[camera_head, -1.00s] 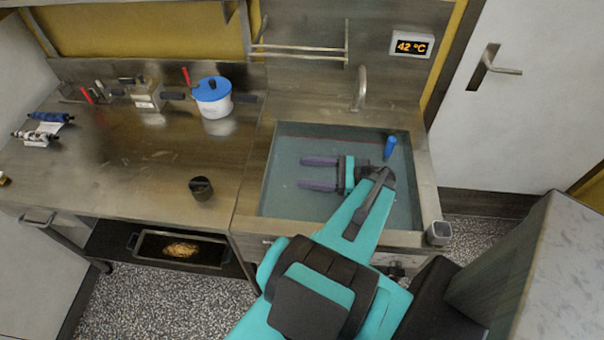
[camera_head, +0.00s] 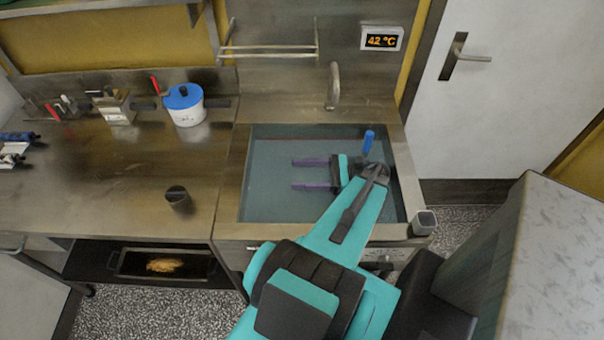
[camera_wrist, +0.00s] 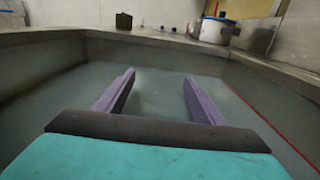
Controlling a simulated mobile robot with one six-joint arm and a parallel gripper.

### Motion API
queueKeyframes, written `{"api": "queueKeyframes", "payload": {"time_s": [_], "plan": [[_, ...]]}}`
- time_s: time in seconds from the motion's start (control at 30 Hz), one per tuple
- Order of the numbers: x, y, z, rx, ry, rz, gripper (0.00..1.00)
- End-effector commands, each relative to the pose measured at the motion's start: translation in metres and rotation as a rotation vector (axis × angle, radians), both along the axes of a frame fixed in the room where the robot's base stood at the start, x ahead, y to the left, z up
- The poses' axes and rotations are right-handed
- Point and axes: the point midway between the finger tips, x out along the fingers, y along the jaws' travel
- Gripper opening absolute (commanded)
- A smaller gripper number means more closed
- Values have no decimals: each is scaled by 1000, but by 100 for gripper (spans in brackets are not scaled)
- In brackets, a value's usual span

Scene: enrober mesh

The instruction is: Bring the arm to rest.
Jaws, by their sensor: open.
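My gripper (camera_head: 312,174) is over the sink basin (camera_head: 262,205), its two purple fingers pointing left in the head view. The fingers are apart with nothing between them. In the wrist view my gripper (camera_wrist: 150,95) also shows open and empty, with the basin's water or floor beyond it. My teal and black arm reaches from the bottom of the head view to the basin. I cannot tell how high the fingers are above the basin's floor.
A blue object (camera_head: 368,141) stands by the basin's right side, close to my wrist. A faucet (camera_head: 333,86) is behind. A dark cup (camera_head: 179,199) and a white pot with blue lid (camera_head: 186,106) stand on the left counter. A small grey container (camera_head: 424,222) is at the right corner.

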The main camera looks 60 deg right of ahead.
Motion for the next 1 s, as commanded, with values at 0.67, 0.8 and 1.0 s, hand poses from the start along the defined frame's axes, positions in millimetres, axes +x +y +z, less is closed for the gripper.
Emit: {"api": "queueKeyframes", "payload": {"time_s": [0.67,0.8,1.0], "plan": [[32,21,3,1,0,2,63],[45,30,3,1,0,2,63],[61,39,2,1,1,2,63]]}}
